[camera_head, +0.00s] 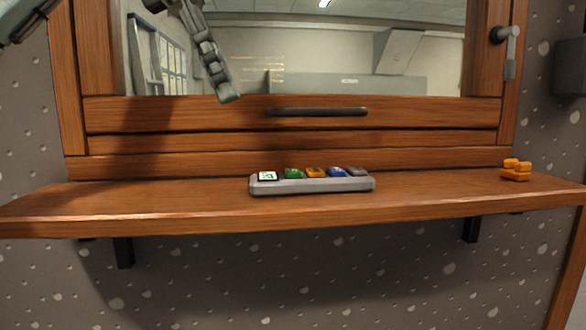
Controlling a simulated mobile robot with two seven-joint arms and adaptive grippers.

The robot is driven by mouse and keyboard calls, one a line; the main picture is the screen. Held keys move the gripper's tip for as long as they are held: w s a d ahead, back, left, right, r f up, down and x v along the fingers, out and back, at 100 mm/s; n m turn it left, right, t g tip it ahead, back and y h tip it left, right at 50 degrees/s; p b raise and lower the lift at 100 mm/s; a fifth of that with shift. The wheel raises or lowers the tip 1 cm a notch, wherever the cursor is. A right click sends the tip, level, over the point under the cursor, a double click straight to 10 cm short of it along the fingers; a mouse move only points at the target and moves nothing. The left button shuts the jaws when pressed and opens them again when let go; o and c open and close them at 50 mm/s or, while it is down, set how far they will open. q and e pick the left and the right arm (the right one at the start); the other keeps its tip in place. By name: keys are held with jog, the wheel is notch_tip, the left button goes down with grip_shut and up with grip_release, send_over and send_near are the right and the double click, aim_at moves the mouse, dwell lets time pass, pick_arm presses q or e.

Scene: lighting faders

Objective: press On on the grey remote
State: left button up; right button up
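A long grey holder (312,187) lies on the wooden shelf, with a row of small coloured blocks along its top. The rightmost block is grey (357,171) and may be the grey remote; any On mark on it is too small to read. My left gripper (228,97) hangs from the upper left, in front of the window's lower frame, above and left of the holder and apart from it. It is seen nearly edge-on, so its opening is unclear. My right gripper is not in view.
In the row are white (267,176), green (293,173), orange (315,172) and blue (336,171) blocks. Orange blocks (515,172) sit at the shelf's (150,203) right end. A dark bar handle (317,112) is on the window frame behind. The shelf's left part is clear.

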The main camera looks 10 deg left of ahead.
pick_arm(q)
grip_shut()
dwell(1.1)
